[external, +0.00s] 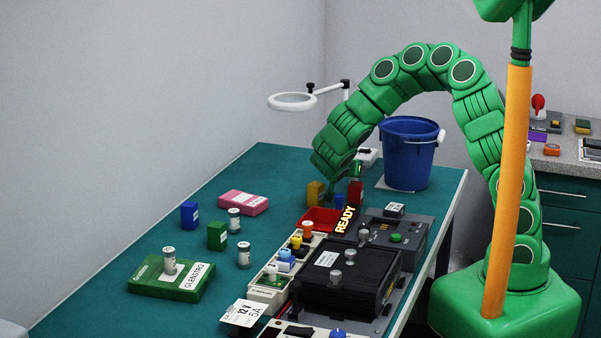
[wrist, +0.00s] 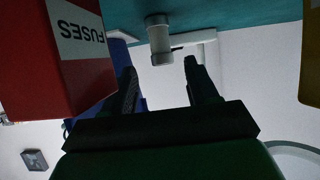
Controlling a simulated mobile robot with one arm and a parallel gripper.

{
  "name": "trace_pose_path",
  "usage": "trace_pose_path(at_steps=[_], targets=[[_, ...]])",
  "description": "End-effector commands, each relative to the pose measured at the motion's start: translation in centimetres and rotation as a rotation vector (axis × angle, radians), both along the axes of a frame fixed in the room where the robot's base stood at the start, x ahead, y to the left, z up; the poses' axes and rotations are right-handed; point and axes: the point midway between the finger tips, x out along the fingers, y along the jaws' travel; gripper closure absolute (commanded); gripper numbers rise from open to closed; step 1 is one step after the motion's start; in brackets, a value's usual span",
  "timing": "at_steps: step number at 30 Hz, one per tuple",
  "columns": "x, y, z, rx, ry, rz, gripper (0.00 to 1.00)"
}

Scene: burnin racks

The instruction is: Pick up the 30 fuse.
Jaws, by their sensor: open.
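No number 30 is readable on any fuse in either view. In the wrist view, which looks upside down, a pale grey cylinder (wrist: 160,42) stands on the teal table, ahead of the gap between my fingertips. My gripper (wrist: 163,72) is open with nothing between its fingers. In the external view my gripper (external: 334,182) is low over the table's far part, near a yellow box (external: 316,193) and a red box (external: 355,191). The fingers are largely hidden there. The red box marked FUSES (wrist: 75,50) looms close at the left of the wrist view.
A blue bucket (external: 408,155) stands behind, right. A white strip (external: 264,292) holds several coloured knobbed pieces beside a black device (external: 345,285). Small labelled cylinders (external: 234,219) and boxes stand at left. The table's far left is clear.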

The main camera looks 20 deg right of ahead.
Motion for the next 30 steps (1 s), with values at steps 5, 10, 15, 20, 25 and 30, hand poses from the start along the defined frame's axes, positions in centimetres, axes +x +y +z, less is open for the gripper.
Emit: trace_pose_path(at_steps=[5, 10, 15, 20, 25, 30], targets=[[0.7, -0.6, -0.5, 0.002, 0.001, 0.000, 0.41], [2.0, -1.8, -1.3, 0.002, 0.001, 0.000, 0.41], [3.4, -3.1, -2.2, 0.002, 0.001, -0.001, 0.41], [3.7, -3.3, -2.4, 0.003, 0.000, 0.001, 0.41], [3.7, -3.3, -2.3, 0.003, 0.000, 0.002, 0.49], [3.7, -3.3, -2.3, 0.003, 0.000, 0.001, 0.75]])
